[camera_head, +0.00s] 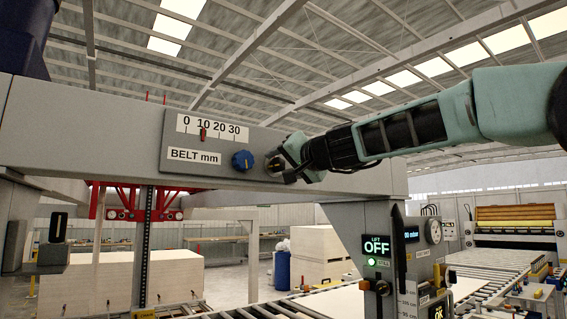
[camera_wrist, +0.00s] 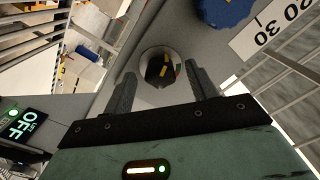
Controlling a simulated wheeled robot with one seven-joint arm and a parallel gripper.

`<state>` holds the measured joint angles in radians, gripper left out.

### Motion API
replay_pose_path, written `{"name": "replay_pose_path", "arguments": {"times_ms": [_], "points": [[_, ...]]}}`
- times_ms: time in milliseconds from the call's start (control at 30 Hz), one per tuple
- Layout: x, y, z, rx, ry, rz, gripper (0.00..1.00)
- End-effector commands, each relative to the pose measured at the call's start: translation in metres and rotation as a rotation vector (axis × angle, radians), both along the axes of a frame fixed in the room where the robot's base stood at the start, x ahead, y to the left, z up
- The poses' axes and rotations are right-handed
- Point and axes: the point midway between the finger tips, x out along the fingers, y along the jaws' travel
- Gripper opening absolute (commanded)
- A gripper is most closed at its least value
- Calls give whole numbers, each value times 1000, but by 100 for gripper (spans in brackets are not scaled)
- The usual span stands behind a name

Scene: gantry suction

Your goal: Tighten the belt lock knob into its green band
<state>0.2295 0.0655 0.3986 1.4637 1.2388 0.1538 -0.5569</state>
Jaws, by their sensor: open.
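The belt lock knob (camera_wrist: 157,70) is dark with a yellow mark, set in a round pale collar on the grey panel, in the wrist view. A small green and red band (camera_wrist: 179,68) shows on the collar's right side; the yellow mark appears apart from the green. My gripper (camera_wrist: 160,76) is open, with one finger on each side of the knob; I cannot tell whether they touch it. In the head view my gripper (camera_head: 279,163) is at the panel's right end and partly hides the lock knob (camera_head: 272,164).
The belt panel (camera_head: 180,148) carries a 0 to 30 scale with a red pointer (camera_head: 203,132) near 10. A blue knob (camera_head: 242,160) sits just left of the lock knob. Below are a lift display (camera_head: 377,246) reading OFF and a roller conveyor (camera_head: 290,308).

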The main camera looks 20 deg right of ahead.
Motion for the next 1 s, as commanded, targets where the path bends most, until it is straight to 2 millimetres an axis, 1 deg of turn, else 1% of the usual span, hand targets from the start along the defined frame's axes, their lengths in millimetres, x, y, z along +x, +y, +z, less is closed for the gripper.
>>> {"name": "replay_pose_path", "arguments": {"times_ms": [67, 167, 200, 233, 567, 767, 1000], "points": [[0, 0, 0, 0, 0, 0, 57], [0, 0, 0, 0, 0, 0, 32], [0, 0, 0, -1, 0, 0, 21], [0, 0, 0, -1, 0, 0, 13], [0, 0, 0, 30, 10, 0, 13], [-1, 0, 0, 127, 41, 1, 13], [-1, 0, 0, 292, 95, 1, 13]]}}
